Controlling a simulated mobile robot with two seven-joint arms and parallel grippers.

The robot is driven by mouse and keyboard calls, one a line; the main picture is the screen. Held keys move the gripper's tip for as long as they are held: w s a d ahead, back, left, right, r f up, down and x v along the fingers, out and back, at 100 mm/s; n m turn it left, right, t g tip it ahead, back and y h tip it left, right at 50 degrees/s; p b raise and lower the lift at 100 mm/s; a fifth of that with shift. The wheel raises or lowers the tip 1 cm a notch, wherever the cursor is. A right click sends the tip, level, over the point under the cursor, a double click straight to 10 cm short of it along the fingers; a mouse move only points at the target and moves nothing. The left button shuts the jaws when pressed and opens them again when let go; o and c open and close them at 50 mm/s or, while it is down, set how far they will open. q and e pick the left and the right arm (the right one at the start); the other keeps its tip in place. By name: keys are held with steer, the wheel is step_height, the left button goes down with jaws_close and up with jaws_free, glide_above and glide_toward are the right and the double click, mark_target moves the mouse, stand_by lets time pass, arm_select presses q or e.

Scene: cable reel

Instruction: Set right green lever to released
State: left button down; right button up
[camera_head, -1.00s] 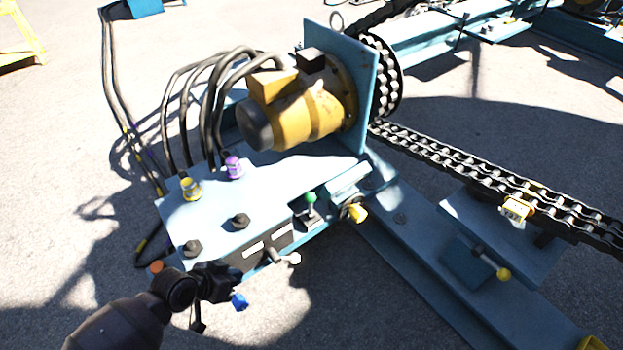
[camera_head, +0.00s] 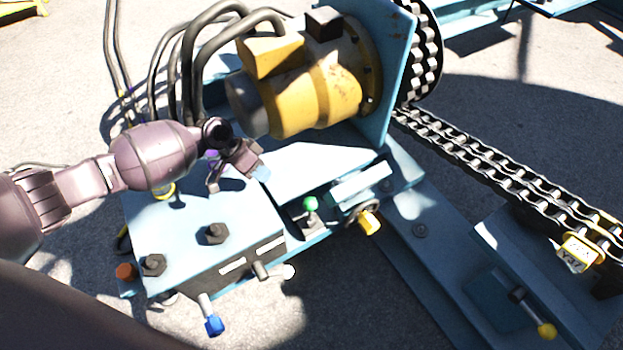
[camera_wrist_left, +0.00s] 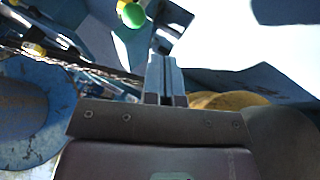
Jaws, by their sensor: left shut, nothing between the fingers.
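The green lever (camera_head: 310,205) is a short stick with a round green knob on the front side of the blue control block (camera_head: 190,240). The knob (camera_wrist_left: 131,14) also shows at the top of the left wrist view, ahead and to the left of the fingertips. My left gripper (camera_head: 262,172) is above the block, left of and behind the green lever, apart from it. Its fingers (camera_wrist_left: 165,75) are shut with nothing between them. My right gripper is not in view.
A yellow motor (camera_head: 305,90) with black hoses (camera_head: 190,55) stands close behind the left gripper. White-tipped (camera_head: 288,271) and blue-tipped (camera_head: 213,325) levers and a yellow knob (camera_head: 369,222) stick out at the front. A heavy chain (camera_head: 490,170) runs right.

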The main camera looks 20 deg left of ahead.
arm_select(q)
steer(key=w, duration=0.3)
steer(key=shift+w+a+r, duration=0.15)
steer(key=shift+a+r, duration=0.05)
steer(key=shift+r, duration=0.15)
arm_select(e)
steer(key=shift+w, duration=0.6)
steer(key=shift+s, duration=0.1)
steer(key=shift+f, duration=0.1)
arm_select(q)
steer(key=d+f+b, duration=0.3)
steer(key=d+f, duration=0.6)
steer(key=shift+s, duration=0.35)
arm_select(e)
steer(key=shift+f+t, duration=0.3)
